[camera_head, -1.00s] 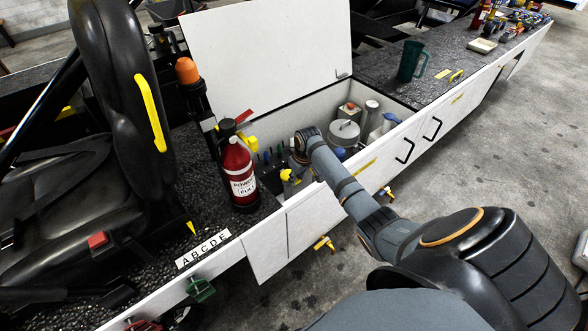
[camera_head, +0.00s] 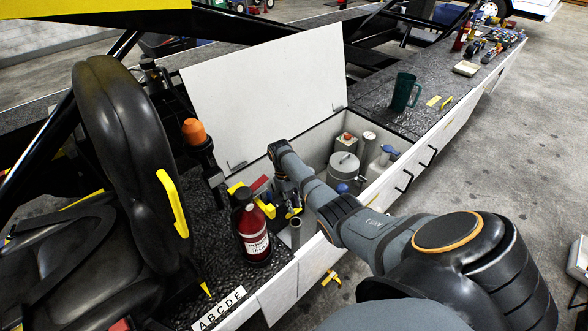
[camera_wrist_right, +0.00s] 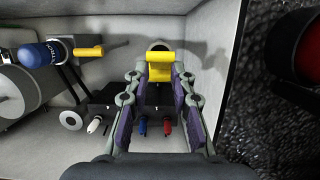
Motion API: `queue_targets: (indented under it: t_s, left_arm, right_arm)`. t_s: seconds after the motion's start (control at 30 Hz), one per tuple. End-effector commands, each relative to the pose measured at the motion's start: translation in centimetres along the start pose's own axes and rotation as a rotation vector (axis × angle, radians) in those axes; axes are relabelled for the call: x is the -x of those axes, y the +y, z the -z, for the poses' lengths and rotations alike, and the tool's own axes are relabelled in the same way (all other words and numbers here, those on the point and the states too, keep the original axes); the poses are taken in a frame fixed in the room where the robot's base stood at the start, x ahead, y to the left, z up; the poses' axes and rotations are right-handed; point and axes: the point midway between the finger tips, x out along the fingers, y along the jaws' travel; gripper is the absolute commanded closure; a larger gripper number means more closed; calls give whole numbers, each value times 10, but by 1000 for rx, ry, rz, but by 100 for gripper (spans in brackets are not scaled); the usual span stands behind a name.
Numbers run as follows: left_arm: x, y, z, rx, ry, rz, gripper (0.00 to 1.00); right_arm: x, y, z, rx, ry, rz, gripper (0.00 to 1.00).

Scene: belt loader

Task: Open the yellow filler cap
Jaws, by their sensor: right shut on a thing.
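The yellow filler cap (camera_wrist_right: 158,68) sits between the fingertips of my right gripper (camera_wrist_right: 160,85) in the right wrist view. The fingers are shut on it. In the head view, the cap (camera_head: 293,213) shows as a small yellow patch at the tip of my right gripper (camera_head: 289,205), inside the open white compartment. A grey pipe neck (camera_head: 296,234) stands just below it, and its round top seems uncovered. A round grey rim (camera_wrist_right: 158,46) also shows beyond the cap in the right wrist view. My left gripper is not in view.
A red fire extinguisher (camera_head: 252,235) stands close left of the gripper. The raised white lid (camera_head: 265,90) is behind. A grey round tank (camera_head: 343,168) and a blue-topped bottle (camera_head: 387,153) stand to the right. A valve with a yellow handle (camera_wrist_right: 88,52) is left in the wrist view.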

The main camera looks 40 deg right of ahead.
Motion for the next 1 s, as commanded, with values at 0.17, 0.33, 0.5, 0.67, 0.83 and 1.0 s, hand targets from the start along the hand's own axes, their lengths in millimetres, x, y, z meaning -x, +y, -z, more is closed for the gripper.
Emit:
queue_targets:
  t_s: [0.17, 0.33, 0.5, 0.67, 0.83, 1.0]
  left_arm:
    - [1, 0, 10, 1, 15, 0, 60]
    - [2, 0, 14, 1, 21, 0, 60]
    - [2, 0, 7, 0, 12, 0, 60]
    - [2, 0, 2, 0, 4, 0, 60]
    - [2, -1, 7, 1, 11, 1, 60]
    - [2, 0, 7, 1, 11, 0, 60]
  right_arm:
    - [1, -1, 2, 1, -7, 0, 91]
    - [0, -1, 1, 1, -11, 0, 68]
    - [0, -1, 0, 1, -13, 0, 50]
    - [-1, -1, 0, 1, -14, 0, 50]
    - [6, -1, 0, 1, -13, 0, 50]
    - [41, -1, 2, 1, -9, -1, 50]
